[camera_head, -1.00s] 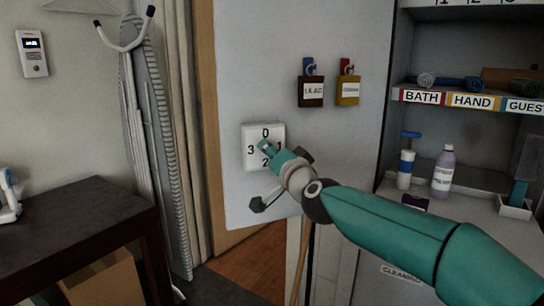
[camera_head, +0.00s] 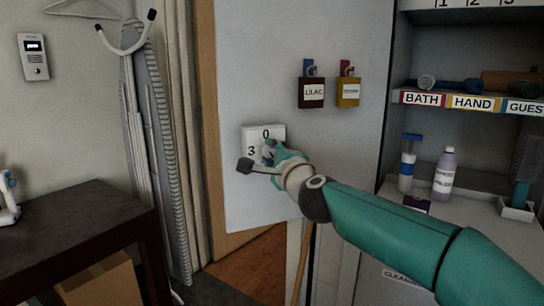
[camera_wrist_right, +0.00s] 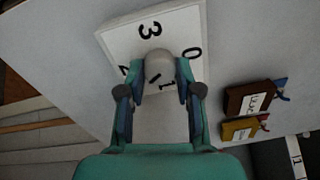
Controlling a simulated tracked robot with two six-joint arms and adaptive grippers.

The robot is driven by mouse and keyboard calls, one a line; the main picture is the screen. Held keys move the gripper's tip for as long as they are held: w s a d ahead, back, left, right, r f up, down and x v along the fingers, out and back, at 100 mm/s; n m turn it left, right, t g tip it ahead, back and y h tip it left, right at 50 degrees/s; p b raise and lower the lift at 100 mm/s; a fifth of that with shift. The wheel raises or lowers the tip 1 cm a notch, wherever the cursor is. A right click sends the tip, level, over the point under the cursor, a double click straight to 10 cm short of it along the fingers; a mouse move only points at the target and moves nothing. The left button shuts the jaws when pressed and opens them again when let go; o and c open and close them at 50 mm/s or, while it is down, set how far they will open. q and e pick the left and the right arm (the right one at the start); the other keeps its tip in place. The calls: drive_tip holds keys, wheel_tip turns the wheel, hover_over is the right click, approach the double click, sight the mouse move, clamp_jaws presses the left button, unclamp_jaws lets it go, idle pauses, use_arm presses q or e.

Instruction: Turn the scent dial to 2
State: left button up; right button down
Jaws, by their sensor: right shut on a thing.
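The scent dial is a white square plate (camera_head: 249,133) with black numerals, on the pale upright panel. In the right wrist view the plate (camera_wrist_right: 118,40) appears turned, with 3 at the top and 0 at the right. Its rounded pale knob (camera_wrist_right: 158,64) sits between my right gripper's fingers (camera_wrist_right: 159,82). My right gripper also shows in the head view (camera_head: 268,152), shut on the knob. A dark mark shows on the knob, its exact pointing unclear. My left gripper is out of view.
A brown LILAC tag box (camera_head: 313,93) and a yellow one (camera_head: 348,93) hang on the panel above right of the dial. Shelves with towels and bottles (camera_head: 444,174) stand at the right. A dark table (camera_head: 75,225) stands at the left.

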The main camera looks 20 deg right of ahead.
drive_tip(key=m, duration=0.6)
drive_tip(key=shift+f, duration=0.3)
drive_tip(key=shift+m+b, duration=0.3)
drive_tip(key=c, duration=0.8)
unclamp_jaws()
drive_tip(key=shift+w, duration=0.15)
drive_tip(key=shift+r, duration=0.1)
drive_tip(key=shift+s+r, duration=0.1)
drive_tip(key=shift+s, duration=0.3)
drive_tip(key=s, duration=1.1)
drive_tip(key=shift+s+d, duration=0.15)
drive_tip(key=shift+d, duration=0.2)
